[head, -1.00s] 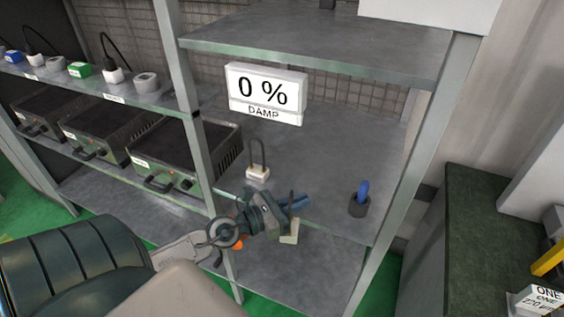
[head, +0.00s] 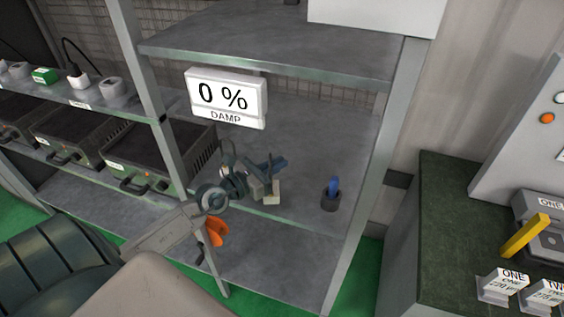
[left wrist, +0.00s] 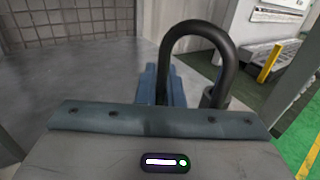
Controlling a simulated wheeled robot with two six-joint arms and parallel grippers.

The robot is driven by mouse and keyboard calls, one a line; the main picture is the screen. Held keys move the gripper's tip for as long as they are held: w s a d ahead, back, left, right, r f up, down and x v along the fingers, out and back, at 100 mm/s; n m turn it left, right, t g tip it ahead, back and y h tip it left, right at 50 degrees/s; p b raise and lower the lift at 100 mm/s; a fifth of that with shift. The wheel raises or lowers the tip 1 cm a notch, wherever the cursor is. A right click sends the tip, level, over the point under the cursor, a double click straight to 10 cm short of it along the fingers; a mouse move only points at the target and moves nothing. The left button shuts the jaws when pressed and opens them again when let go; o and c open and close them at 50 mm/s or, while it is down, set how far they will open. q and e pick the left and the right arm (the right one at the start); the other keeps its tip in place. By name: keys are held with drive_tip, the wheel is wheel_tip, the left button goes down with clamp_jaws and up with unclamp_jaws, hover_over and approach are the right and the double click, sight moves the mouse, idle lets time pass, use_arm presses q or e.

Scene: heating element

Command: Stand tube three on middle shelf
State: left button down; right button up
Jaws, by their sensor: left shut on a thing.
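My left gripper (head: 277,165), with blue-grey fingers, is shut on a tube: a dark U-shaped loop on a pale block (head: 272,196). The tube's loop (left wrist: 190,32) rises upright beyond the fingers in the left wrist view. Its number cannot be read. The gripper holds it above the front part of the middle shelf (head: 310,150); I cannot tell whether the block touches the shelf. My right gripper is not in view.
A dark cup with a blue item (head: 332,190) stands on the shelf to the right. A "0 % DAMP" sign (head: 227,98) hangs above. A shelf post (head: 150,100) is on the left, another (head: 375,150) on the right. The shelf's back is largely clear.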

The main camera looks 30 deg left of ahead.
use_arm(q)
drive_tip(key=shift+w+a+f+b, duration=0.4)
drive_tip(key=shift+w+f, duration=0.3)
drive_tip(key=shift+w, duration=0.4)
drive_tip(key=shift+w+a+f+b, duration=0.2)
drive_tip(key=shift+w+f+b, duration=0.35)
drive_tip(key=shift+w, duration=0.55)
drive_tip(key=shift+w+a+f+b, duration=0.35)
drive_tip(key=shift+w+f, duration=0.45)
drive_tip(key=shift+w, duration=0.3)
drive_tip(key=shift+d, duration=0.1)
drive_tip(key=shift+f, duration=0.15)
drive_tip(key=c, duration=1.6)
unclamp_jaws()
drive_tip(key=shift+o, duration=0.2)
